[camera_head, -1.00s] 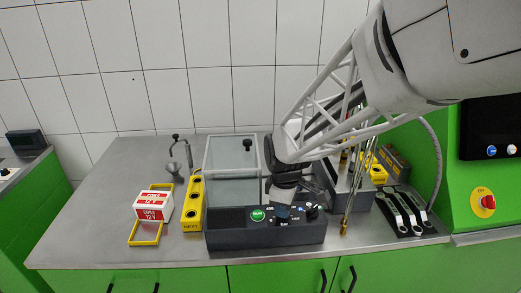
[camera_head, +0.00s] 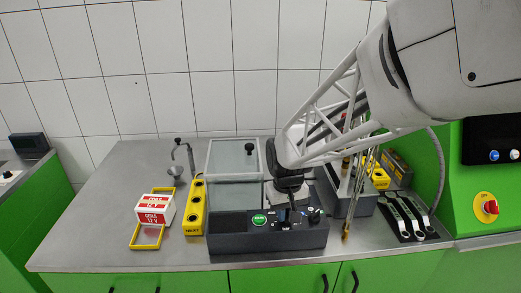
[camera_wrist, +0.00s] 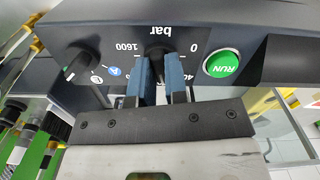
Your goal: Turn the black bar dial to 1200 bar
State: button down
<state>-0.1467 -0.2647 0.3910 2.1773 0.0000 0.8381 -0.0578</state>
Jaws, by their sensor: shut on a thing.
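The black bar dial (camera_wrist: 157,50) is on the dark front panel in the wrist view, under the word "bar", with 1600 printed on its left and 0 on its right, upside down. My gripper (camera_wrist: 160,66) is shut on this dial, with one blue finger on each side of it. Part of the scale is hidden behind the fingers, and I cannot read where the dial points. In the head view my gripper (camera_head: 291,205) reaches down to the panel from above and covers most of the dial.
The green RUN button (camera_head: 259,219) is left of the dial in the head view. A smaller black knob (camera_head: 314,214) with letter marks is close on its right. A tool stand (camera_head: 345,195) and wrenches (camera_head: 405,218) are farther right.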

jog(key=m, duration=0.5)
jog(key=shift+m, duration=0.3)
jog(key=m, duration=0.5)
jog(key=shift+m, duration=0.3)
jog(key=shift+r, duration=0.1)
jog(key=c, duration=1.1)
grip_release()
jog(key=shift+c, duration=0.2)
jog(key=shift+r, duration=3.85)
